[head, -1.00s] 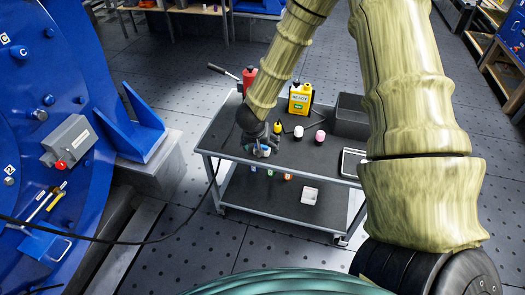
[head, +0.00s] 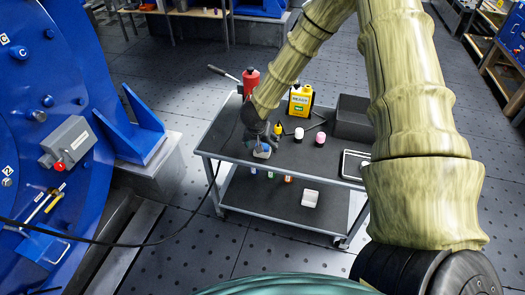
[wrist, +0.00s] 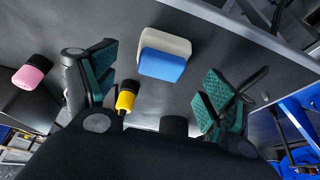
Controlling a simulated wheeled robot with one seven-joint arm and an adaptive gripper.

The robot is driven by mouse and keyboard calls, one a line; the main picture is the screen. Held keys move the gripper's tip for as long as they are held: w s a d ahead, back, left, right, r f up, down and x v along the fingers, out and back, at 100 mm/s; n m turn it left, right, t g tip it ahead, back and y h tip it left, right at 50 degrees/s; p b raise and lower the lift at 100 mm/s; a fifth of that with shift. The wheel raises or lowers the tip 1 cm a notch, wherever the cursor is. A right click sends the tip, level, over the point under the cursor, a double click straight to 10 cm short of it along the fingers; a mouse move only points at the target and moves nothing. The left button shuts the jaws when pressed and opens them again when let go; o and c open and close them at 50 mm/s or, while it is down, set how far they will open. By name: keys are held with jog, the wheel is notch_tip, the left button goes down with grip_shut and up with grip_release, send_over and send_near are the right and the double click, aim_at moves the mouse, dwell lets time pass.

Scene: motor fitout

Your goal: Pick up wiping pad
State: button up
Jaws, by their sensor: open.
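The wiping pad, a block with a light grey layer and a blue layer, (wrist: 163,55) lies on the dark cart top in the wrist view. It also shows in the head view as a small pale patch (head: 262,153) beneath my gripper. My gripper (wrist: 158,85) is open, with its two green-padded fingers spread wide. The pad lies between and beyond the fingers and touches neither, as far as I can tell. In the head view my gripper (head: 262,142) is low over the cart's front left part, and the arm hides some of it.
A blue machine (head: 60,110) stands at left.

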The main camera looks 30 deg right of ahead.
jog(key=shift+x, duration=2.2)
jog(key=shift+a, duration=0.15)
jog(key=c, duration=1.1)
